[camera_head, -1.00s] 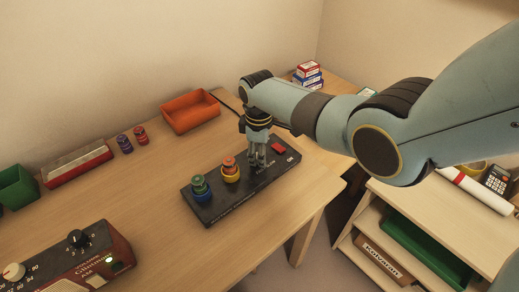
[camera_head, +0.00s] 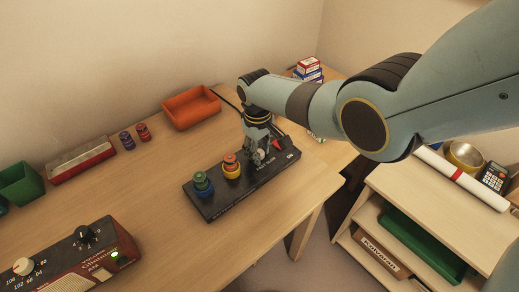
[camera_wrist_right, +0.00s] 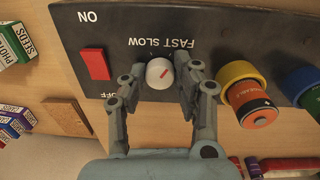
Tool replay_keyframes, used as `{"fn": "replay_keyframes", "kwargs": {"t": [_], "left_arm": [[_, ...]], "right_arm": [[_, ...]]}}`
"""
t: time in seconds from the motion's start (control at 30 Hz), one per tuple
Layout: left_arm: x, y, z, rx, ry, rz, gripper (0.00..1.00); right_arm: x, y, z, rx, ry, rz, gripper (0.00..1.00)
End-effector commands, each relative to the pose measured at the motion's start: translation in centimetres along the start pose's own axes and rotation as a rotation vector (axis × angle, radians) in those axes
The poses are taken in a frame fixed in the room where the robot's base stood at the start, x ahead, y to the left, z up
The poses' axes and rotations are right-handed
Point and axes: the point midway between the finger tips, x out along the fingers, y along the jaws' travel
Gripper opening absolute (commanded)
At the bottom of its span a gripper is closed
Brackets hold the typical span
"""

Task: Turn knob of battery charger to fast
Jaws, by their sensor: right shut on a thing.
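The black battery charger (camera_head: 211,213) lies on the wooden desk and also fills the upper part of the right wrist view (camera_wrist_right: 140,22). Its round white knob (camera_wrist_right: 158,74) has a red pointer mark slanting toward the picture's upper right. The upside-down words FAST and SLOW sit beside the knob. A red switch (camera_wrist_right: 95,64) is to its left. My right gripper (camera_wrist_right: 160,80) is shut on the knob, one finger on each side. In the head view the gripper (camera_head: 259,157) hides the knob. My left gripper is out of view.
Orange-topped (camera_head: 230,159) and green-topped (camera_head: 201,180) batteries stand in the charger's yellow and blue holders. An orange tray (camera_head: 190,108) is behind it, small boxes (camera_head: 308,68) beyond. Bare desk lies left of the charger.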

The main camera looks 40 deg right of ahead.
Motion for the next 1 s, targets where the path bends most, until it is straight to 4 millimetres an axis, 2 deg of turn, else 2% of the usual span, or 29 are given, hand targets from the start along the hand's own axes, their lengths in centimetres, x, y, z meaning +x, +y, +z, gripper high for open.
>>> {"fn": "replay_keyframes", "kwargs": {"t": [0.4,0.43,0.57,0.87,1.0], "left_arm": [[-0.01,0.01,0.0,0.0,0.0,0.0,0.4],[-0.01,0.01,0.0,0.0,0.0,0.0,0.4],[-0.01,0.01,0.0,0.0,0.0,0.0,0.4],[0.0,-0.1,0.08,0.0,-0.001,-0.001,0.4],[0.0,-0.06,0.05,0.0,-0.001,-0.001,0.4]], "right_arm": [[0.02,-0.01,0.02,0.007,-0.001,0.0,0.0],[0.02,-0.01,0.02,0.007,-0.001,0.0,0.34],[0.02,0.0,0.02,0.006,-0.001,0.0,0.51],[-0.07,0.0,-0.01,0.006,0.0,0.0,0.53],[-0.82,0.03,-0.04,0.006,0.001,0.0,0.53]]}}
